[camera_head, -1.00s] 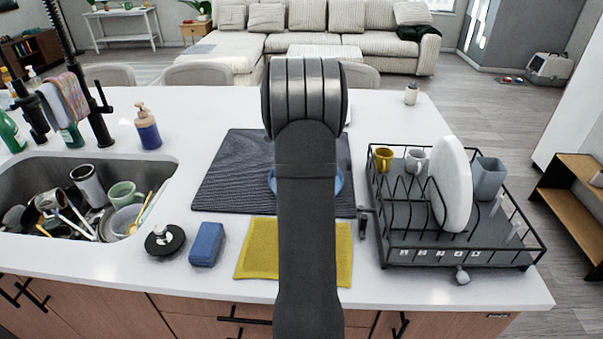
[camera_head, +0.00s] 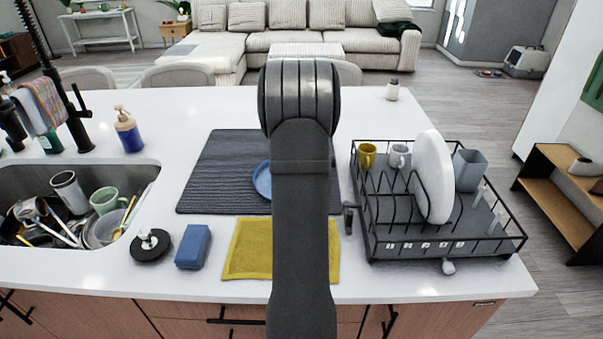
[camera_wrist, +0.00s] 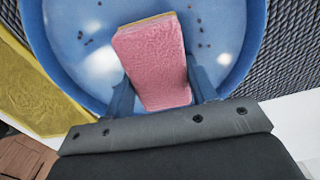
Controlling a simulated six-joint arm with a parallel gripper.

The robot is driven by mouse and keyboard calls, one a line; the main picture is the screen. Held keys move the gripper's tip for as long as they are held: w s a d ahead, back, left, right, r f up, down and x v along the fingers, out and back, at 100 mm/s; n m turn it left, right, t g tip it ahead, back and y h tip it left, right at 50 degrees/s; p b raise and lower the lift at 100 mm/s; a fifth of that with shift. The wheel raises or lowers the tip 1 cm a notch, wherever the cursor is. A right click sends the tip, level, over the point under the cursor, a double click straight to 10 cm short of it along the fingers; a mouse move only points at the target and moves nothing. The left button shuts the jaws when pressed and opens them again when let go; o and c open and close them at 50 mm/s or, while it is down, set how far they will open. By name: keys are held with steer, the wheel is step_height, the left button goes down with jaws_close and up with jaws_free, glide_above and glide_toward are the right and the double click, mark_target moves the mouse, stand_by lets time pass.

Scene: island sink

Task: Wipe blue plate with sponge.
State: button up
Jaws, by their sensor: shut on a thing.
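The blue plate (camera_head: 262,181) lies on the dark ribbed mat, mostly hidden behind my arm in the head view. The wrist view shows the plate (camera_wrist: 75,62) close up, with small dark specks on its left and right sides. My gripper (camera_wrist: 161,88) is shut on a sponge (camera_wrist: 153,62), pink with a yellow layer on its far side. The sponge is over the plate's near part. I cannot tell whether it touches the surface. In the head view my gripper and the sponge are hidden behind my arm.
The dark mat (camera_head: 215,165) lies behind a yellow cloth (camera_head: 250,250). A dish rack (camera_head: 385,225) stands right. The sink (camera_head: 150,172) at left holds several dishes.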

steer(key=shift+a, duration=2.35)
steer(key=shift+s, duration=0.8)
steer(key=shift+s+d+f, duration=0.1)
steer(key=shift+s+d, duration=0.05)
steer(key=shift+d, duration=2.8)
steer(key=shift+w+d, duration=0.2)
steer(key=shift+w, duration=0.85)
steer(key=shift+s+a, duration=0.1)
steer(key=shift+a, duration=3.1)
steer(key=shift+s+d, duration=0.1)
steer(key=shift+s, duration=0.75)
steer(key=shift+d, duration=3)
steer(key=shift+w, duration=0.7)
steer(key=shift+w+a, duration=0.1)
steer(key=shift+w, duration=0.1)
steer(key=shift+a, duration=2.7)
steer(key=shift+a+r, duration=0.2)
steer(key=shift+a, duration=0.05)
step_height(320, 180, up, 7)
steer(key=shift+r, duration=0.5)
